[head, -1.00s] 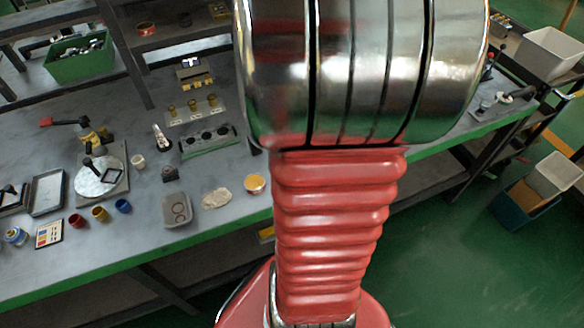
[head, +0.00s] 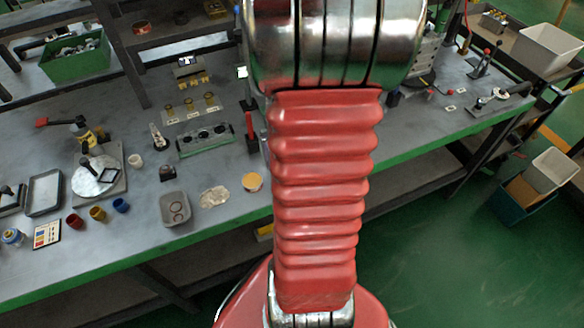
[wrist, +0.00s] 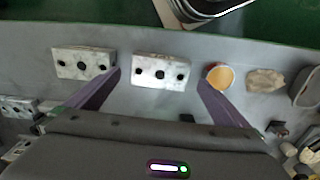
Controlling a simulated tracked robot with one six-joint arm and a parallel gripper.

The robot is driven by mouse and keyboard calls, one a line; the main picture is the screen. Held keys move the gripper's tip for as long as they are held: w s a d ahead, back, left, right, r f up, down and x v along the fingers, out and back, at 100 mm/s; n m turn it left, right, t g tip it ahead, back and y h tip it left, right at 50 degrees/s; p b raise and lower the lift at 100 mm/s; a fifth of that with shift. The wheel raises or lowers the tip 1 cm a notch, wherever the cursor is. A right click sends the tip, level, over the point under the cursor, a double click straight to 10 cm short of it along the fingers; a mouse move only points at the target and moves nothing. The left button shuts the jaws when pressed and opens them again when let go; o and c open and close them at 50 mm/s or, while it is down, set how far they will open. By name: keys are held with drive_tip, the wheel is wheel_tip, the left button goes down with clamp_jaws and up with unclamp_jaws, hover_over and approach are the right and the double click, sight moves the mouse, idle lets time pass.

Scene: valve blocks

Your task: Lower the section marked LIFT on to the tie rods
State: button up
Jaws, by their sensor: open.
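My gripper (wrist: 158,78) shows in the wrist view with its two purple-grey fingers wide apart and nothing held. A pale block with dark round holes (wrist: 146,64) lies on the bench, seen between the fingertips; I cannot tell its height gap to them. A similar pale block (wrist: 67,58) lies left of the left finger. Part of another holed block (wrist: 14,104) shows at the left edge. No LIFT marking is readable and I cannot make out the tie rods. In the head view my arm hides this bench area and the gripper.
A cup of yellow paste (wrist: 221,77) stands close to the right finger, with a crumpled cloth (wrist: 265,81) and grey tray (wrist: 304,90) beyond. In the head view a red-handled tool (head: 250,127) stands beside my arm. The bench's green front edge (head: 130,258) is clear.

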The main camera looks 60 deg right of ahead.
drive_tip(key=shift+w+f, duration=0.15)
drive_tip(key=shift+f, duration=2.45)
drive_tip(key=shift+c, duration=0.5)
drive_tip(key=c, duration=1.3)
drive_tip(key=shift+d+r, duration=0.1)
wheel_tip(320, 180, up, 10)
